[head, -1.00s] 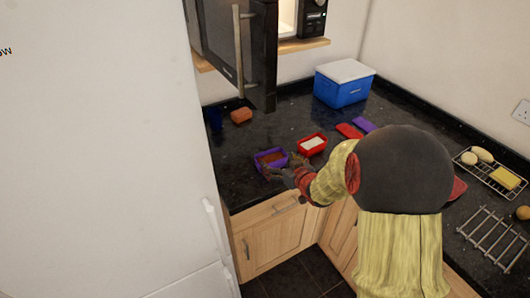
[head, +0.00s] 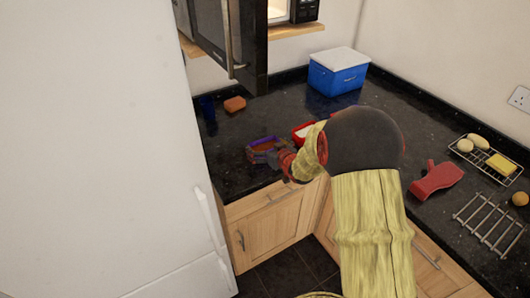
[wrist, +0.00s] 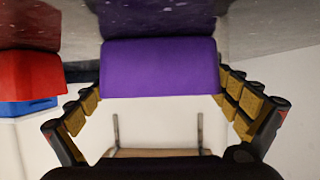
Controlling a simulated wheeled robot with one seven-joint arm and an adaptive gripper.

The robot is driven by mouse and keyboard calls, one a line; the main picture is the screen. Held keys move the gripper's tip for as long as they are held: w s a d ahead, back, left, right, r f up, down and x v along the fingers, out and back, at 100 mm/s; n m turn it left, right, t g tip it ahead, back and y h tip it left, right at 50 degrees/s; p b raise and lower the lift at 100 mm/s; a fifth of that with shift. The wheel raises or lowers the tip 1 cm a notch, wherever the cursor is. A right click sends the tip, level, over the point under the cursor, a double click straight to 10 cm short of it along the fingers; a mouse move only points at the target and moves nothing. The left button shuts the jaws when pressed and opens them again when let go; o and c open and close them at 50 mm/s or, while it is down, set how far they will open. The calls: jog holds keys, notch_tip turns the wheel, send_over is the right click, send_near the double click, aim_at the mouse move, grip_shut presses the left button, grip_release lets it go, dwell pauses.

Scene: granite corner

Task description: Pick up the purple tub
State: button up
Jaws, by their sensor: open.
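The purple tub (head: 262,143) stands on the black counter near its front edge, with something brown inside. In the wrist view the tub's purple wall (wrist: 160,68) fills the space between the fingers. My gripper (head: 275,156) is at the tub's near right side in the head view. In the wrist view my gripper (wrist: 163,100) is open, with one finger on each side of the tub. I cannot tell whether the fingers touch it. My arm hides part of the counter to the right.
A red tub with white contents (head: 302,131) is close on the right, partly behind my arm. A brown block (head: 234,104) lies behind. A blue cool box (head: 337,72) stands at the back. An open cupboard door (head: 232,45) hangs above. Wire racks (head: 490,218) are at right.

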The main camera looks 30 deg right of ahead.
jog(key=shift+c, duration=0.8)
jog(key=c, duration=0.9)
jog(key=shift+r, duration=0.1)
jog(key=shift+r, duration=0.1)
